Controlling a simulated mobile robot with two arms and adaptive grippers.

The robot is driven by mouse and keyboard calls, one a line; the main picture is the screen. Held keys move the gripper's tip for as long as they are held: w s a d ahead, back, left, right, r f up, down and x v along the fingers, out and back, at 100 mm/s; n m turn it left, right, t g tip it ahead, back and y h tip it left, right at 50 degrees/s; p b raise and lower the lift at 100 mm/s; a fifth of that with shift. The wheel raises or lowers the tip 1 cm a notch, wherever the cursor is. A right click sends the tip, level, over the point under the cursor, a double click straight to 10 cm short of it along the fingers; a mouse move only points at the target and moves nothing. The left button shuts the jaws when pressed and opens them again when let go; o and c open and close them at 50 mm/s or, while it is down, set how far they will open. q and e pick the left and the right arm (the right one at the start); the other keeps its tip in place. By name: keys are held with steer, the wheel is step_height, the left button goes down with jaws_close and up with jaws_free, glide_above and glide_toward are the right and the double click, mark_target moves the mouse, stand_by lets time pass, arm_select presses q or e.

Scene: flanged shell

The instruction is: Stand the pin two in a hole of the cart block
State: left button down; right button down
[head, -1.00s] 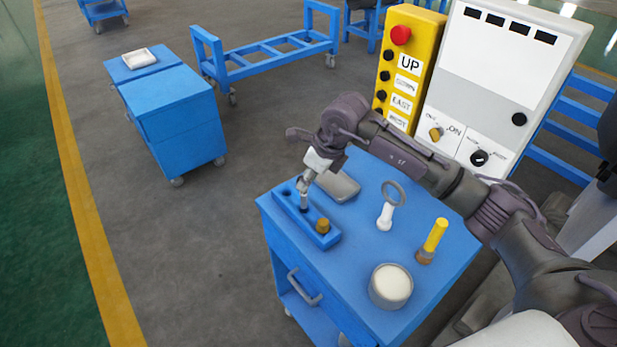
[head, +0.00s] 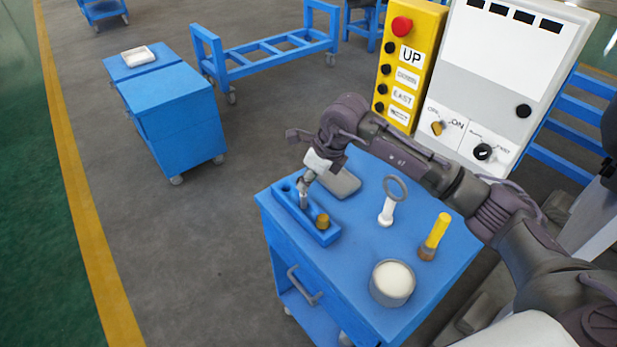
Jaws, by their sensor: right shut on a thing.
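The cart block (head: 326,236) is a long blue bar with holes on the near left part of the blue cart top. A brass-coloured pin (head: 322,221) stands in its near-end hole. A grey metal pin (head: 303,199), which I take to be pin two, is upright at the block's middle, below my right gripper (head: 304,184). My right gripper is shut on this pin's upper part. The pin's lower end meets the block, but how deep it sits is too small to tell. An empty hole (head: 285,187) shows at the block's far end. My left gripper is out of view.
On the cart top (head: 350,264) stand a ring-topped white piece (head: 386,213), a yellow-handled brush (head: 434,238) and a round tub (head: 392,283). A yellow control box (head: 408,60) stands beyond.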

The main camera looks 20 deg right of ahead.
steer(key=shift+f+b, duration=0.7)
steer(key=shift+f, duration=0.2)
steer(key=c, duration=0.8)
jaws_free()
steer(key=shift+r, duration=0.1)
steer(key=v, duration=1.1)
steer(key=shift+s+d+r, duration=0.15)
steer(key=shift+r, duration=0.2)
